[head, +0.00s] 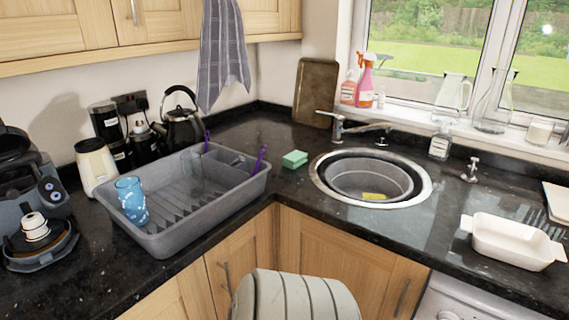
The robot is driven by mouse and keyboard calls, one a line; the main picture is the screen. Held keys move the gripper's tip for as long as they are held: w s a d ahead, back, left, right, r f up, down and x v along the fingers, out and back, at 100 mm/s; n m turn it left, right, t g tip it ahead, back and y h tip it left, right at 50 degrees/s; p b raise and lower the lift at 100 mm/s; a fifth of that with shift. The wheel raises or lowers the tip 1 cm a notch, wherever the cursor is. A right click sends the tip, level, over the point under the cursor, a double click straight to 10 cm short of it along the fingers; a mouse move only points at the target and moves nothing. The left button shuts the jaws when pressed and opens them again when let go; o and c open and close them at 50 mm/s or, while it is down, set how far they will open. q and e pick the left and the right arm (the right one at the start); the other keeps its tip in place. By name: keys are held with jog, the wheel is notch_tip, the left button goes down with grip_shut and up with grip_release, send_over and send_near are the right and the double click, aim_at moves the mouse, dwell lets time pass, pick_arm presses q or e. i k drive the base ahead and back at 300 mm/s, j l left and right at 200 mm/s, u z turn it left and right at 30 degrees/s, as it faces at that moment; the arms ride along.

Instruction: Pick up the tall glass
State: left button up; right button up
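A blue patterned glass (132,200), the one that looks like the tall glass, stands in the near left part of the grey dish rack (205,226) on the left counter. It looks upright with a slight lean, and its lower part is inside the rack's wall. Neither of my grippers shows in the head view, so nothing is seen touching the glass.
A cream container (95,165) stands just left of the rack, with a black kettle (182,125) behind it. A dark appliance (30,190) fills the left edge. A striped rounded object (298,297) stands before the cabinets. Counter around the green sponge (294,159) is clear.

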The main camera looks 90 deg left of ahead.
aim_at(191, 162)
jog(key=u, duration=0.45)
jog(key=j+u, duration=0.15)
jog(key=u, duration=0.75)
jog(key=i+u, duration=0.1)
jog(key=u, duration=0.35)
